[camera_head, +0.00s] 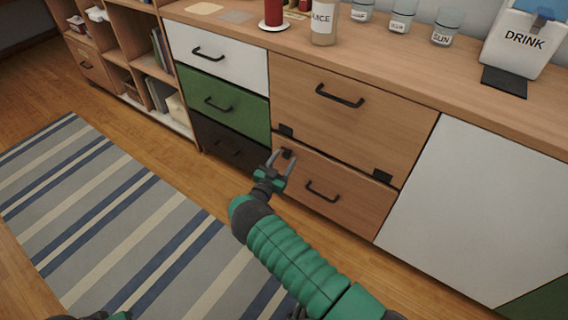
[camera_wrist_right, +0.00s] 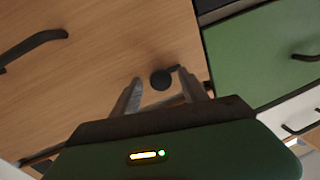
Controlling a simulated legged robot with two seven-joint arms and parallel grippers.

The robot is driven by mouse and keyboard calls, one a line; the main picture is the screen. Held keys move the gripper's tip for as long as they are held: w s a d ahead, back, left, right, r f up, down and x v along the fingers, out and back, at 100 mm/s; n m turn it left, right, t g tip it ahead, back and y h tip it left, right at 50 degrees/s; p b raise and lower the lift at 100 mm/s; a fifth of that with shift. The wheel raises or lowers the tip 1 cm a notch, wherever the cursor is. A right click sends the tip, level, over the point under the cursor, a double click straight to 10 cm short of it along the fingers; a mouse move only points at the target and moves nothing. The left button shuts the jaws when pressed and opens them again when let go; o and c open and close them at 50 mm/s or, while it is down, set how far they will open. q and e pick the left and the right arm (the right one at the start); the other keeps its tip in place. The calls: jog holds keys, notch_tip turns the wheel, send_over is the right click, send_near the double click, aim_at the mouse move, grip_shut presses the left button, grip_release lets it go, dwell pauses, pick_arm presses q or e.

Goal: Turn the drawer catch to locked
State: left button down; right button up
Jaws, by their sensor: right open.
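The catch is a small dark round knob (camera_head: 287,154) at the upper left of the lower wooden drawer (camera_head: 349,197). In the right wrist view the knob (camera_wrist_right: 161,80) shows between my fingers, with a short dark lever at its right. My right gripper (camera_head: 281,156) is open in front of the knob. In the wrist view its two fingers (camera_wrist_right: 159,82) stand on either side of it; I cannot tell whether they touch it. Which way the catch is turned is unclear.
The drawer's black handle (camera_head: 322,191) is right of the gripper. A wooden front (camera_head: 350,120) with dark fittings is above. White (camera_head: 220,57), green (camera_head: 222,103) and dark (camera_head: 228,146) drawers are left. A striped rug (camera_head: 110,215) covers the floor.

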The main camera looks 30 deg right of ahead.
jog(key=shift+w+d, duration=0.15)
jog(key=shift+d, duration=0.15)
grip_shut()
jog(key=shift+m, duration=0.3)
jog(key=shift+f+m+g+h+b, duration=0.1)
jog(key=shift+m+g+h+b, duration=0.65)
jog(key=shift+m, duration=2.4)
jog(key=shift+f+m+t+h+b, duration=0.15)
jog(key=shift+m+b, duration=1.3)
jog(key=shift+m, duration=1.75)
jog(key=shift+f+m+g+h+b, duration=0.1)
jog(key=shift+m+g+h+b, duration=0.65)
jog(key=shift+m, duration=2.4)
jog(key=shift+r+t+y+b, duration=0.1)
jog(key=shift+t+y+b, duration=0.15)
jog(key=shift+t+b, duration=0.15)
